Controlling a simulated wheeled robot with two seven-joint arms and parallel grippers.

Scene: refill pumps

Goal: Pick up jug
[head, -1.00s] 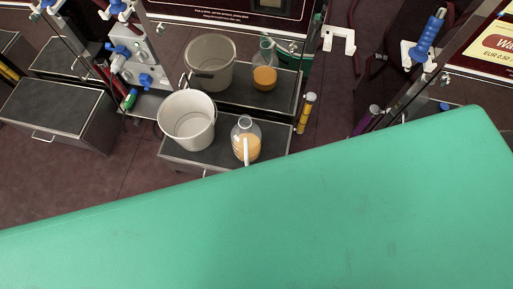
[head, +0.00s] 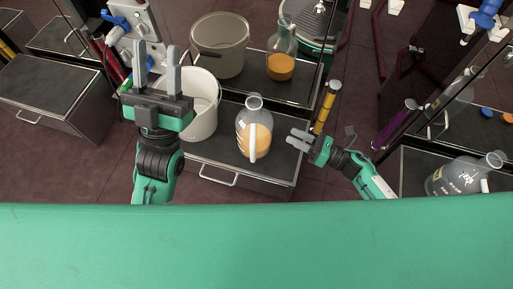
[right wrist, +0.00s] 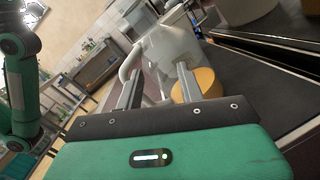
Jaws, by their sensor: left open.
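The jug (head: 254,132) is clear, with orange liquid in its lower part and a white handle facing me. It stands upright on a low dark-topped cabinet (head: 215,150). My right gripper (head: 300,140) is just right of the jug, apart from it, with its fingers spread. In the right wrist view the jug (right wrist: 172,45) and its orange liquid show beyond the open fingers (right wrist: 158,85). My left gripper (head: 157,58) is open and empty, raised with fingers up in front of the white bucket (head: 203,108), partly hiding it.
A yellow tube (head: 325,108) is close beside my right gripper. A lower cabinet (head: 52,92) is at left.

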